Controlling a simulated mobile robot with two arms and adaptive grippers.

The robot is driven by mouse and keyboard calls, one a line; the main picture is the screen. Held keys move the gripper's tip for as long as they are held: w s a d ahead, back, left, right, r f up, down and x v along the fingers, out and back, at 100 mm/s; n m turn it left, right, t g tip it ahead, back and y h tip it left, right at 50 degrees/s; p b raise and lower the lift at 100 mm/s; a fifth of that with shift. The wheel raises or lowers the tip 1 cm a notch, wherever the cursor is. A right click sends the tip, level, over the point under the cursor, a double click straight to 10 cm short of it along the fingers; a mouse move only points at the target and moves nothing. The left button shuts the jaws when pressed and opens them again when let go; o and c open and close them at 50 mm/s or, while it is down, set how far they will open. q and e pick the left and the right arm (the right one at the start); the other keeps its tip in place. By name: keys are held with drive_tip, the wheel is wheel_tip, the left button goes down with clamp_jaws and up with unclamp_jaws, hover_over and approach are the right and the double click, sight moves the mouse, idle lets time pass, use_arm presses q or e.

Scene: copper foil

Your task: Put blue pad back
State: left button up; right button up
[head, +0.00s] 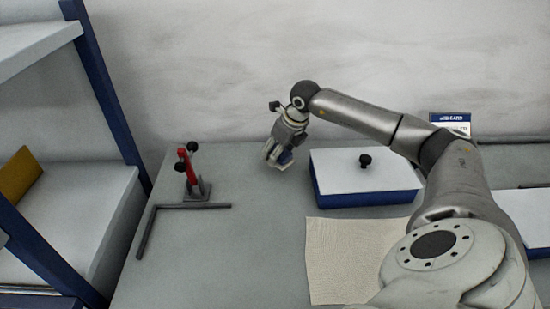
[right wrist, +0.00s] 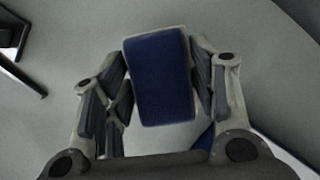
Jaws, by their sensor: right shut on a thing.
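A blue pad (right wrist: 164,78) with a pale edge is between the fingers of my right gripper (right wrist: 160,85) in the right wrist view. Both fingers touch its sides. In the head view my right gripper (head: 277,158) is over the grey table, left of the blue box, and the pad (head: 285,157) shows only as a small blue and pale patch. The blue box (head: 362,198) has a white lid with a black knob (head: 365,160). My left gripper is in neither view.
A red clamp (head: 190,168) on a grey stand and an L-shaped dark bar (head: 185,207) are on the table's left. A beige cloth (head: 350,260) lies in front of the box. A blue-framed shelf (head: 110,100) stands at left. Another white-lidded box (head: 525,215) is at right.

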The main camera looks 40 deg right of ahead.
sight(275, 169)
drive_tip(key=shift+w+f, duration=0.35)
drive_tip(key=shift+f, duration=0.05)
drive_tip(key=f+b, duration=0.2)
drive_tip(key=f, duration=0.1)
drive_tip(key=shift+w+f, duration=0.2)
drive_tip(key=shift+f, duration=0.1)
drive_tip(key=shift+r, duration=0.15)
drive_tip(key=o, duration=0.5)
drive_tip(key=shift+f+b, duration=0.2)
drive_tip(key=shift+b, duration=0.1)
drive_tip(key=o, duration=0.5)
drive_tip(key=shift+c, duration=0.2)
drive_tip(key=shift+r, duration=0.15)
